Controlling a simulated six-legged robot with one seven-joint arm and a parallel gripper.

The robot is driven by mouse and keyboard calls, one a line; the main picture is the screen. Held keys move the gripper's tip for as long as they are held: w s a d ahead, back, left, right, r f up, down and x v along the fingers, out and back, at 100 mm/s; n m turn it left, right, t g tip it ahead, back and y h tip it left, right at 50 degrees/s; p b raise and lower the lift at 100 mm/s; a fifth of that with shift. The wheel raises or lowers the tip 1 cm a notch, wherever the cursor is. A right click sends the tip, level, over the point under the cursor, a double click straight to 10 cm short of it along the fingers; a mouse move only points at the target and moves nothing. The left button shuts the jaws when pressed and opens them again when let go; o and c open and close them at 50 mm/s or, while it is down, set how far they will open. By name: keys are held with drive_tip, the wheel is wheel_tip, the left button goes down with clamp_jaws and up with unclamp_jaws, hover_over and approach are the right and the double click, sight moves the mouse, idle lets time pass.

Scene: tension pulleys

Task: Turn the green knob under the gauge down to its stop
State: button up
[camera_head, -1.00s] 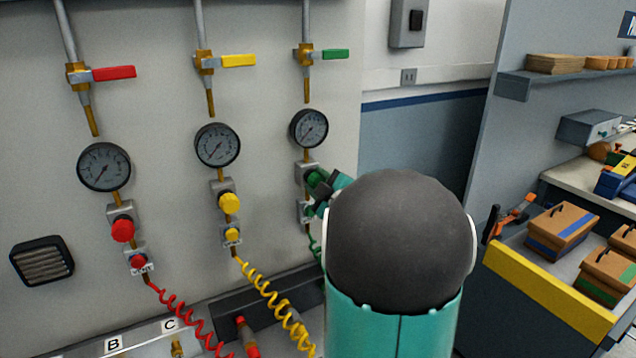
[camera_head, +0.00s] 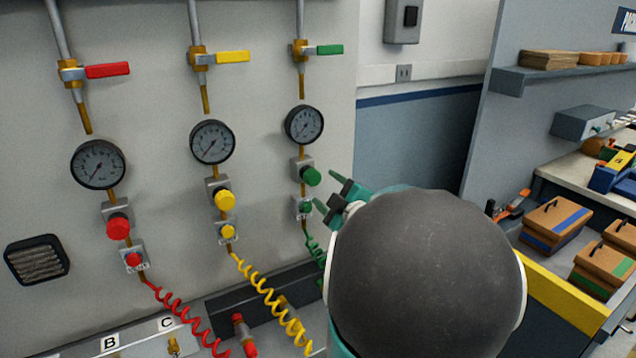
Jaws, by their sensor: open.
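The green knob (camera_head: 311,176) sits on a bracket on the wall panel, under the rightmost round gauge (camera_head: 304,125). A smaller green fitting (camera_head: 306,207) is below it, with a green coiled hose (camera_head: 316,246) partly hidden by my arm. My gripper (camera_head: 327,190) is open, its two green fingertips apart, just right of and below the knob. It holds nothing, and a small gap shows between the upper fingertip and the knob. The gauge needle is too small to read exactly.
Yellow (camera_head: 224,200) and red (camera_head: 118,226) knobs sit under their own gauges to the left. Lever valves, such as the green-handled one (camera_head: 329,50), are above. Yellow (camera_head: 270,290) and red coiled hoses hang below. A yellow-edged drawer (camera_head: 562,292) with boxes is at right.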

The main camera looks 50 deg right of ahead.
drive_tip(key=v, duration=0.6)
drive_tip(key=shift+s, duration=0.25)
drive_tip(key=w+a+m+g, duration=0.3)
drive_tip(key=a, duration=0.4)
drive_tip(key=w+a+m+g, duration=0.2)
drive_tip(key=a+m+g, duration=0.15)
drive_tip(key=a, duration=0.45)
drive_tip(key=s+a+f+g+y, duration=0.2)
drive_tip(key=s+a, duration=0.3)
drive_tip(key=a, duration=0.5)
drive_tip(key=s+a+f+g+y, duration=0.3)
drive_tip(key=s+a, duration=0.2)
drive_tip(key=a, duration=0.6)
drive_tip(key=shift+s+a+m+y, duration=0.15)
drive_tip(key=shift+s+m+y, duration=0.15)
drive_tip(key=shift+m, duration=0.15)
